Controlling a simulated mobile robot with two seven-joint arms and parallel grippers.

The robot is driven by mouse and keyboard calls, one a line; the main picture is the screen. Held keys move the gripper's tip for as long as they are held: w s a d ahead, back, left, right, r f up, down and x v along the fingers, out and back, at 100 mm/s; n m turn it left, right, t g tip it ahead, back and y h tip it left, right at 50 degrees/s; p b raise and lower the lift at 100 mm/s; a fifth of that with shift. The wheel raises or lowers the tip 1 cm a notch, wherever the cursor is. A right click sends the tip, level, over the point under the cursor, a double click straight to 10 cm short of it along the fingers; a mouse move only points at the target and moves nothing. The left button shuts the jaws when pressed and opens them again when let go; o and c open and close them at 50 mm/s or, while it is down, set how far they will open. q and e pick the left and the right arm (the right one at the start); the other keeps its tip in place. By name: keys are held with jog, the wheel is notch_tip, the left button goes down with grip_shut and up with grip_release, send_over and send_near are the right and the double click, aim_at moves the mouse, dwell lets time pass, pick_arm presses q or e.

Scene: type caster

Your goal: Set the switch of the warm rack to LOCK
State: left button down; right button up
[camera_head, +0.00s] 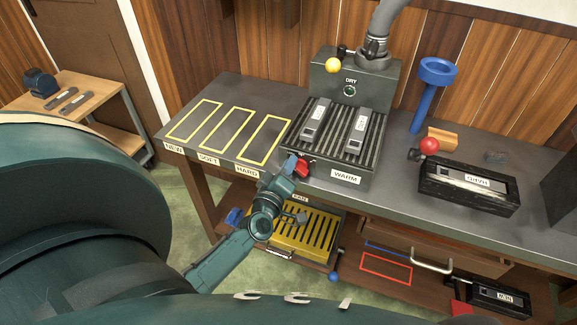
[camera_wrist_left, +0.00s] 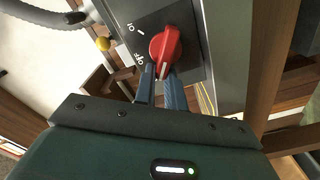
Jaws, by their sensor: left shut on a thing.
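The warm rack (camera_head: 312,180) is a dark box with a slatted top and a WARM label, standing on the bench in the head view. In the left wrist view the red switch (camera_wrist_left: 166,48) is a round knob with a raised ridge, on a dark plate with small white markings that I cannot read fully. A white line on the ridge points toward my fingers. My left gripper (camera_head: 292,166) is shut on the switch's ridge; its blue-grey fingers (camera_wrist_left: 160,88) partly hide it. My right gripper is not in view.
Two grey blocks (camera_head: 315,122) (camera_head: 359,131) lie on the rack's slats. A DRY unit (camera_head: 350,90) with a yellow-knobbed lever stands behind. Yellow outlined slots (camera_head: 232,135) left of the rack are empty. A yellow slatted tray (camera_head: 305,228) is below the bench edge near my left arm.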

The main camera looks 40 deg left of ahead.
pick_arm(q)
jog(key=shift+s+d+f, duration=0.15)
jog(key=shift+d+f, duration=0.1)
jog(key=shift+f, duration=0.15)
jog(key=c, duration=1.5)
grip_release()
jog(key=shift+o, duration=0.2)
jog(key=shift+r, duration=0.2)
jog(key=shift+a, duration=0.1)
jog(key=v, duration=1.3)
jog(key=shift+b, duration=0.45)
